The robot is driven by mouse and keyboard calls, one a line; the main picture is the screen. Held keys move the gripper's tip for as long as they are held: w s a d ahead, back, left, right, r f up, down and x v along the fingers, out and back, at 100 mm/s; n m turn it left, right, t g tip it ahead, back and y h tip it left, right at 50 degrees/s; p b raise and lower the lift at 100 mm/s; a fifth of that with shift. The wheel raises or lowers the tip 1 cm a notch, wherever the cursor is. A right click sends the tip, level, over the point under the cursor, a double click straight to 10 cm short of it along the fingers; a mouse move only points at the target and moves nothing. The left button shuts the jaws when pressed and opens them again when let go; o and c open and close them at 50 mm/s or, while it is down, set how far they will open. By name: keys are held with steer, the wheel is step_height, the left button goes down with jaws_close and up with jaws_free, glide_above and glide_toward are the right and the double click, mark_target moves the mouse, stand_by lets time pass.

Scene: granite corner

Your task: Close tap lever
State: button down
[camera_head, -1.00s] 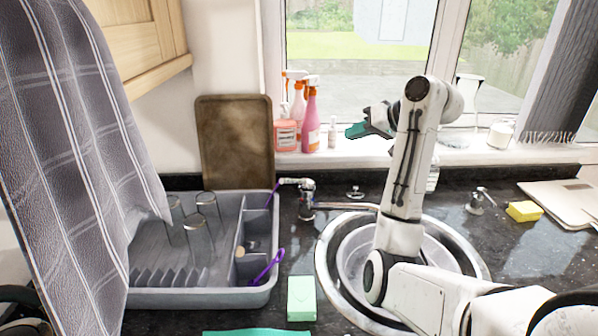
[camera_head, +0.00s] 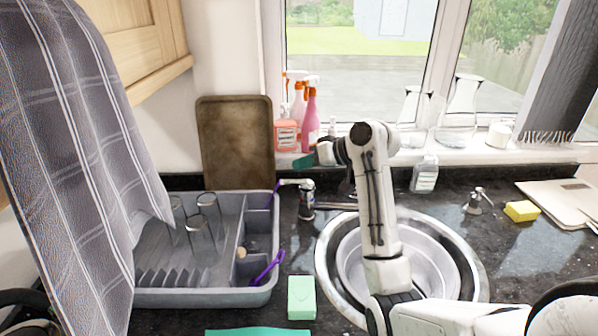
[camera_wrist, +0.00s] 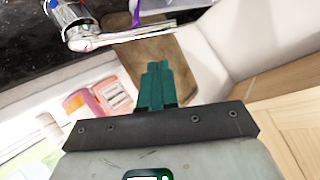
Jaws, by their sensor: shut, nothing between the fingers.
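A chrome tap (camera_head: 306,203) stands at the left rim of the round sink, with its lever (camera_head: 291,182) sticking out to the left toward the dish rack. In the wrist view the tap body (camera_wrist: 68,12) is at the upper left, and its long lever (camera_wrist: 125,38) runs across the top. My gripper (camera_head: 303,161), with teal fingers, is above and behind the lever in the head view. The fingers (camera_wrist: 155,66) are shut and empty, pointing toward the lever with a visible gap in the wrist view. A second chrome tap (camera_head: 477,203) stands right of the sink.
The dish rack (camera_head: 205,297) with several glasses stands left of the tap. A baking tray (camera_head: 234,140) leans on the wall. A white bottle (camera_head: 425,174) stands behind the sink.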

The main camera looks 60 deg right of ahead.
mark_target(289, 183)
steer(key=shift+w+a+f, duration=0.2)
steer(key=shift+a+f, duration=0.1)
steer(key=shift+f, duration=0.4)
steer(key=shift+w+a+f, duration=0.2)
steer(key=shift+a+f, duration=0.05)
steer(key=shift+f, duration=0.45)
steer(key=shift+w+a+f+n+h, duration=0.2)
steer(key=shift+a+f+n+h, duration=0.3)
steer(key=shift+a+f, duration=0.25)
steer(key=shift+a+f+n+g+h, duration=0.2)
steer(key=shift+f+n+g+h, duration=0.2)
steer(key=shift+f+h, duration=0.1)
steer(key=shift+r, duration=0.1)
